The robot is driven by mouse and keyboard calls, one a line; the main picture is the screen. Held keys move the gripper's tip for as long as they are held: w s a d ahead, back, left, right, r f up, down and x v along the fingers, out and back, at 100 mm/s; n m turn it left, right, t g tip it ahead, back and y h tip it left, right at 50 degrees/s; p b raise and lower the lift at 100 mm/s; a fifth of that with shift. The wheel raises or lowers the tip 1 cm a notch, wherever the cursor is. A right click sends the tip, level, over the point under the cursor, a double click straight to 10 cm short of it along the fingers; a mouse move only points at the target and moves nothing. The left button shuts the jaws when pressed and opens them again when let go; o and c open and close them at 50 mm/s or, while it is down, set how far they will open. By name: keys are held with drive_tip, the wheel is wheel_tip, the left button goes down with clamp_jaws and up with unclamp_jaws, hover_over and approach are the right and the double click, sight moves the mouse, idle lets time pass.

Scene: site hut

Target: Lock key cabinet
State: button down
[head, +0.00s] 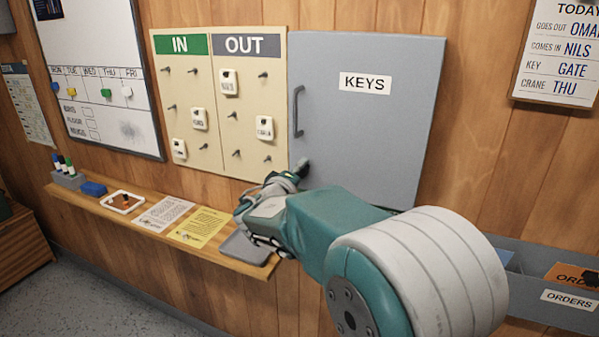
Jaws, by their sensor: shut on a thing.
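The grey key cabinet (365,130) hangs on the wood wall, with a white KEYS label (365,84) on its door. The door looks closed, with a dark upright handle (297,111) near its left edge. My gripper (299,172) is at the door's lower left corner, below the handle. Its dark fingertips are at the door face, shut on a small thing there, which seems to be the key. The key and the lock are hidden by the fingers, so I cannot tell how the key is turned.
An IN/OUT board (218,105) with pegs and several tags hangs directly left of the cabinet. Below it, a narrow wooden shelf (100,208) holds markers, a blue eraser (93,189), a small tray (122,202), papers and a dark flat pad (243,248). An orders holder (540,296) is at lower right.

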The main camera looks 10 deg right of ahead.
drive_tip(key=shift+f, duration=0.4)
drive_tip(key=shift+c, duration=1.3)
unclamp_jaws()
drive_tip(key=shift+r, duration=0.15)
drive_tip(key=shift+s+a, duration=0.15)
drive_tip(key=v, duration=1.1)
drive_tip(key=shift+s+a, duration=0.15)
drive_tip(key=shift+s, duration=0.05)
